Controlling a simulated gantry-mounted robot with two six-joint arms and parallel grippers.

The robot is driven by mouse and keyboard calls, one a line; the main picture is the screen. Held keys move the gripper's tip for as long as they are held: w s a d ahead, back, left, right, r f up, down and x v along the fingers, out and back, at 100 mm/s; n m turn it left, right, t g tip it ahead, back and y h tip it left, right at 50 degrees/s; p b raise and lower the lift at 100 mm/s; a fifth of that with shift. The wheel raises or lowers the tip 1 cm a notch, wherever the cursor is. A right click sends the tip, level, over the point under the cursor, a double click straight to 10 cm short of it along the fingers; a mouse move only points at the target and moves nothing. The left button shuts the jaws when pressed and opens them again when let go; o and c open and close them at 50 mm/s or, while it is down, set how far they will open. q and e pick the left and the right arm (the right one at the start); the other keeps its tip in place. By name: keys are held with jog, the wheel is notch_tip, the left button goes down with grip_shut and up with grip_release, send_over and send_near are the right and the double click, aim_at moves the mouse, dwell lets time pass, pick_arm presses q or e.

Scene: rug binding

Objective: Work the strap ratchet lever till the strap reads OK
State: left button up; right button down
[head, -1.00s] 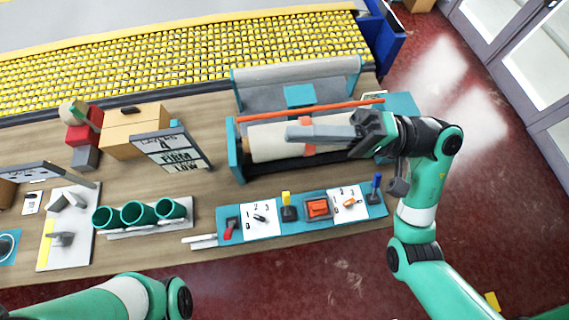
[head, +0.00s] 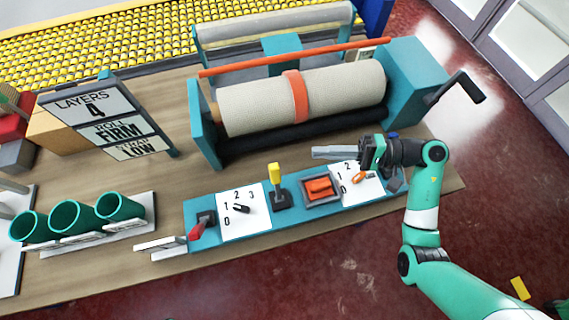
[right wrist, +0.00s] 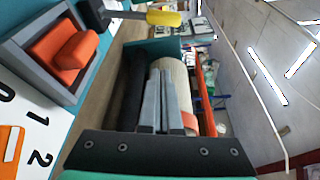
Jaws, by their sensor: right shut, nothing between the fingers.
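The sign (head: 104,107) reads LAYERS 4, ROLL FIRM, STRAP LOW. An orange strap (head: 296,95) runs around the middle of the beige roll (head: 345,88) in the teal machine. A control panel (head: 205,236) in front carries a red lever (head: 199,228), a yellow-handled lever (head: 276,182) and an orange rocker (head: 319,187). I cannot tell which control is the strap ratchet lever. My right gripper (head: 318,153) is shut and empty above the panel's right part, fingers pointing left. In the right wrist view its fingers (right wrist: 160,100) are together, with the yellow handle (right wrist: 163,18) ahead. My left gripper is out of view.
A black crank handle (head: 462,88) sticks out at the machine's right end. A long orange bar (head: 290,58) crosses above the roll. Several green tubes (head: 75,215) stand at left. Two dial cards (head: 243,211) lie on the panel. Red floor is open in front.

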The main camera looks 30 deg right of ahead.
aim_at(275, 174)
jog(key=w+a, duration=0.2)
jog(key=a, duration=0.7)
jog(key=shift+w+b, duration=0.2)
jog(key=shift+b, duration=0.15)
jog(key=shift+a, duration=0.15)
